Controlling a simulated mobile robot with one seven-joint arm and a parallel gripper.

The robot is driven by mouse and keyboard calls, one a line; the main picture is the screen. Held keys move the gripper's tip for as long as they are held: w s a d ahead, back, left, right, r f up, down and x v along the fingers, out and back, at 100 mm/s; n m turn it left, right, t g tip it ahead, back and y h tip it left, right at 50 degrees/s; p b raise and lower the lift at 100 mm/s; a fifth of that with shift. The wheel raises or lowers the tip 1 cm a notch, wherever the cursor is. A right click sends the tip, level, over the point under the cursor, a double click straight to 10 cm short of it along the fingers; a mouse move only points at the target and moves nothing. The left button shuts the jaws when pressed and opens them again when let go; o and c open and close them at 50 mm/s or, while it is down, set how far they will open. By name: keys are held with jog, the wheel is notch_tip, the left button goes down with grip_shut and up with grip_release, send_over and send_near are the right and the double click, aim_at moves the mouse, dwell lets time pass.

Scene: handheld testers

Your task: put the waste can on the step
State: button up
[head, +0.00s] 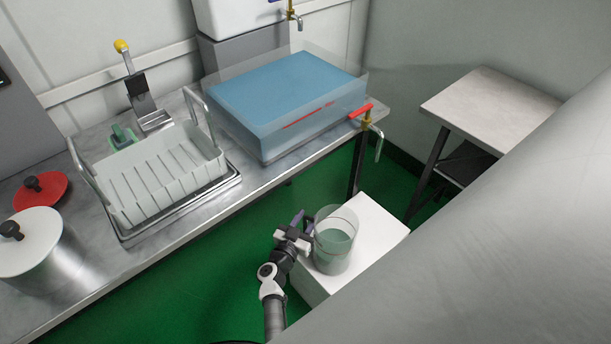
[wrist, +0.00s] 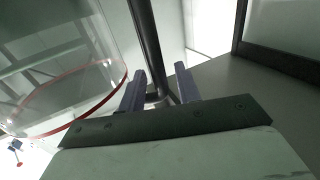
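The waste can appears to be the clear, greenish cylinder (head: 334,246) in the head view. It looks upright on the white block that seems to be the step (head: 378,222). My gripper (head: 303,221) is just left of the can; I cannot tell from the head view whether they touch. In the wrist view my gripper (wrist: 160,88) has its two purple-grey fingers apart with nothing held between them. A large clear curved wall with a red edge (wrist: 75,60) lies left of the fingers there, probably the can.
A metal bench carries a blue-filled clear tank (head: 285,100), a red-handled tap (head: 366,113), a white rack (head: 160,180) and a lidded pot (head: 40,270). A small side table (head: 490,105) stands at right. Green floor shows between bench and step.

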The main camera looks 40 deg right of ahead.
jog(key=v, duration=1.2)
jog(key=shift+p, duration=0.4)
jog(key=shift+r, duration=0.1)
jog(key=o, duration=1.5)
jog(key=shift+c, duration=0.2)
jog(key=shift+r, duration=0.1)
